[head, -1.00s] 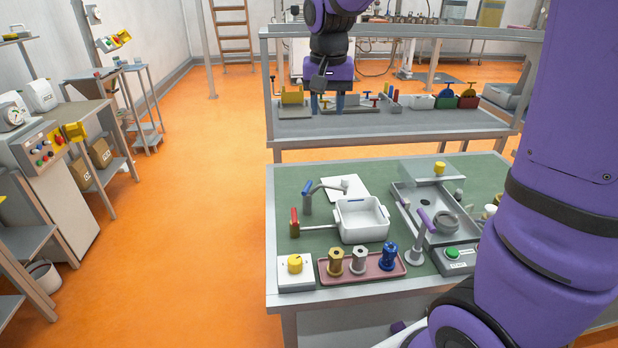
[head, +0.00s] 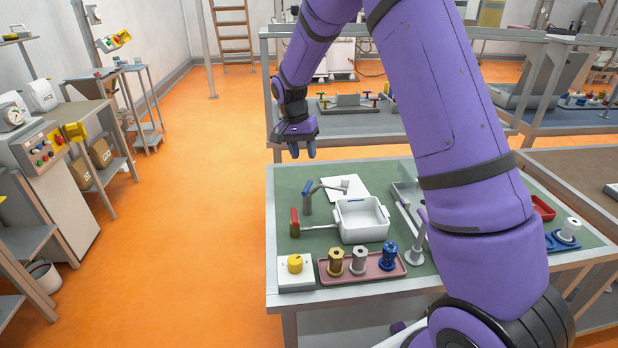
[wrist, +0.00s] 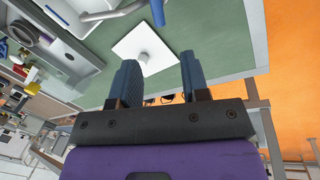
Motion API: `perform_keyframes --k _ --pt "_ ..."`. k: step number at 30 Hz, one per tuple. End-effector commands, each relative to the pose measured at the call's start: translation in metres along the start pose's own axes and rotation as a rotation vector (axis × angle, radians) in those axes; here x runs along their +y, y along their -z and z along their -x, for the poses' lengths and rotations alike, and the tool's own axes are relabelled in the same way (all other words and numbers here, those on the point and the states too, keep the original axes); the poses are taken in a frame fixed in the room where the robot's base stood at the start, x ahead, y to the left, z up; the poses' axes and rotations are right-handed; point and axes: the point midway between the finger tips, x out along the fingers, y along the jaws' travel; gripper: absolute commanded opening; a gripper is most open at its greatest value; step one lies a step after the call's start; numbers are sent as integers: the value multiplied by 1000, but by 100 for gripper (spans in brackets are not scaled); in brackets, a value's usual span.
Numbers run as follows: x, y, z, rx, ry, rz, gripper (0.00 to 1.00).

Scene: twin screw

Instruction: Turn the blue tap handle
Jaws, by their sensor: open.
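The blue tap handle (head: 307,187) sits on top of a grey tap (head: 307,206) at the left of the green bench top.
A red tap handle (head: 294,222) stands just in front of the grey tap. A white sheet (head: 338,182) lies behind. A yellow knob (head: 295,263) and a pink tray (head: 346,272) with three fittings are at the front. Free floor lies left.

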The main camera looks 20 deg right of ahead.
Motion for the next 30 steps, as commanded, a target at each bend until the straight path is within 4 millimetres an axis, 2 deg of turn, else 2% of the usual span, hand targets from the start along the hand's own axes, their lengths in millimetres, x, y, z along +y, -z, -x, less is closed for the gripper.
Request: perform_keyframes --k 6,13,18,27,28,30 --pt "0 -1 -41 -3 -2 0 42" --pt "0 0 -73 -2 -1 0 42" --pt "0 0 -84 0 1 1 42" --pt "0 0 -86 0 1 1 42" --pt "0 0 -86 0 1 1 40" --pt "0 0 -86 0 1 1 24"
